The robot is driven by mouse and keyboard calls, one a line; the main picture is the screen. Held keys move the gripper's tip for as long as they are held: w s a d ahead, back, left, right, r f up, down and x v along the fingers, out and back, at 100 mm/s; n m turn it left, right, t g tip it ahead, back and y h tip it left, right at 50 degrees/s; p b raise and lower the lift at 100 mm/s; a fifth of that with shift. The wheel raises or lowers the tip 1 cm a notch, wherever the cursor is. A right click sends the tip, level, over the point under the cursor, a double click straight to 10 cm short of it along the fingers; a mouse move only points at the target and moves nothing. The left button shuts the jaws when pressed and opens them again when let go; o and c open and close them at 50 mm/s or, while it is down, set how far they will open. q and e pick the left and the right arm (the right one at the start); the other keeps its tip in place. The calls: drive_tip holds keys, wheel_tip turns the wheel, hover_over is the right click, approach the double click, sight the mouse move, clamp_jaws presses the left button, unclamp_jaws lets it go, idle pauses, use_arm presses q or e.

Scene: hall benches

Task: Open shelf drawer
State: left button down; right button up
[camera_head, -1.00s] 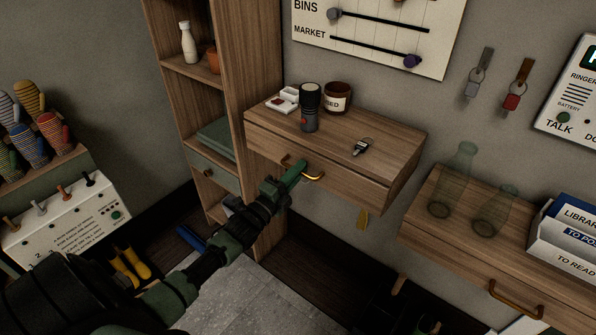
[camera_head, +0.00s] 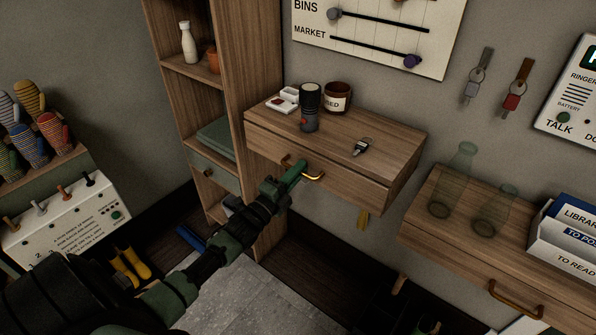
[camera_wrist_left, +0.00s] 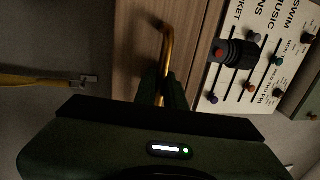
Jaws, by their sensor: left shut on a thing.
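The wooden wall shelf (camera_head: 395,140) has a drawer (camera_head: 340,192) in its front, with a curved brass handle (camera_head: 318,177). The drawer front looks about flush with the shelf; I see no clear gap. My left gripper (camera_head: 304,170) comes from the lower left and is shut on the handle. In the left wrist view, the handle (camera_wrist_left: 168,42) runs down between the dark fingers (camera_wrist_left: 163,92) in front of the wood. The fingers hide part of the handle. My right gripper is not in view.
On the shelf top stand a dark cylinder (camera_head: 309,108), a brown jar (camera_head: 337,98), a small white tray (camera_head: 283,101) and a key-like item (camera_head: 362,146). A tall bookcase (camera_head: 250,60) adjoins on the left. A yellow tag (camera_head: 363,218) hangs below. Another shelf (camera_head: 470,233) is at right.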

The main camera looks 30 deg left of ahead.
use_arm(q)
drive_tip(key=r+p+v, duration=0.1)
drive_tip(key=p+v, duration=0.1)
drive_tip(key=v, duration=0.5)
drive_tip(key=r+p+v, duration=0.1)
drive_tip(key=p+v, duration=0.2)
drive_tip(key=v, duration=0.4)
drive_tip(key=shift+s+r, duration=0.3)
drive_tip(key=shift+s, duration=0.15)
drive_tip(key=shift+a, duration=0.1)
drive_tip(key=c, duration=1.8)
unclamp_jaws()
drive_tip(key=shift+o, duration=0.2)
drive_tip(key=v, duration=0.7)
drive_tip(key=shift+s+b, duration=0.4)
drive_tip(key=shift+b, duration=0.05)
